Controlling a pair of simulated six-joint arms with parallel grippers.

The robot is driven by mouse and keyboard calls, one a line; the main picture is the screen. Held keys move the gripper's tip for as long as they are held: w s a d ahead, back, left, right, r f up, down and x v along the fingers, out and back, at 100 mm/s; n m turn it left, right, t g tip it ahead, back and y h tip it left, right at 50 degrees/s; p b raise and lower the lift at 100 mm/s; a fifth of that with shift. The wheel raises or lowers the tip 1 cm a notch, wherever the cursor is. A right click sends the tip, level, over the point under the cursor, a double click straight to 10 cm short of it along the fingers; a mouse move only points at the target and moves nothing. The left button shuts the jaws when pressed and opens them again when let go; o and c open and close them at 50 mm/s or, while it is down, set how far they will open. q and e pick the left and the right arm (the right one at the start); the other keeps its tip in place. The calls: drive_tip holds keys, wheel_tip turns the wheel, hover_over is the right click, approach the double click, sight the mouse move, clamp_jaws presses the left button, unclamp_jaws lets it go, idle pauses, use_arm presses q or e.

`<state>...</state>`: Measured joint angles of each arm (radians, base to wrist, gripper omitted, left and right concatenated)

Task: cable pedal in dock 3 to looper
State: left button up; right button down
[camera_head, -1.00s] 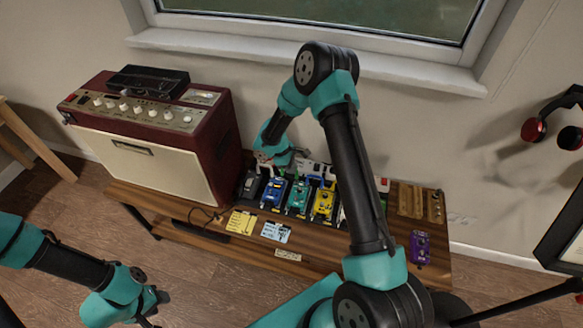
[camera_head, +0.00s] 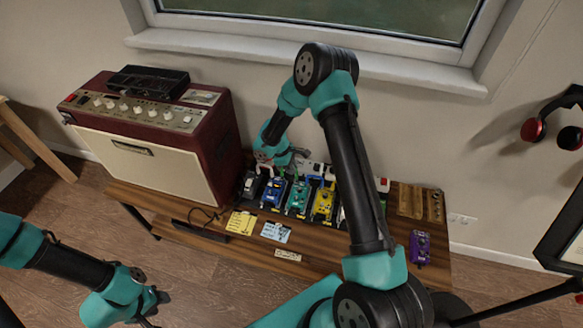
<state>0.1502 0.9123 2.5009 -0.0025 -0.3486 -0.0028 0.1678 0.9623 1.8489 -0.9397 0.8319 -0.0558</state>
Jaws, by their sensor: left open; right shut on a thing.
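A row of small pedals stands on the wooden bench: a dark one (camera_head: 250,184), a blue one (camera_head: 273,191), a teal one (camera_head: 298,197) and a yellow one (camera_head: 323,204). My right arm hides the right end of the row. Dock numbers and the looper's label cannot be read. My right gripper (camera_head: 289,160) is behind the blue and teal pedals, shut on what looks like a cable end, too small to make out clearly. Short cables show behind the pedals. My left gripper (camera_head: 153,306) is open and empty, low at the left, away from the bench.
A red amplifier (camera_head: 150,140) with a black box (camera_head: 148,81) on top stands left of the pedals. A yellow note (camera_head: 241,224) and a blue note (camera_head: 276,232) lie in front. A purple pedal (camera_head: 420,247) sits at the bench's right end.

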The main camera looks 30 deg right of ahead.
drive_tip(key=shift+f, duration=1)
idle(0.4)
drive_tip(key=c, duration=0.7)
unclamp_jaws()
drive_tip(key=shift+r, duration=0.1)
drive_tip(key=shift+r, duration=3.95)
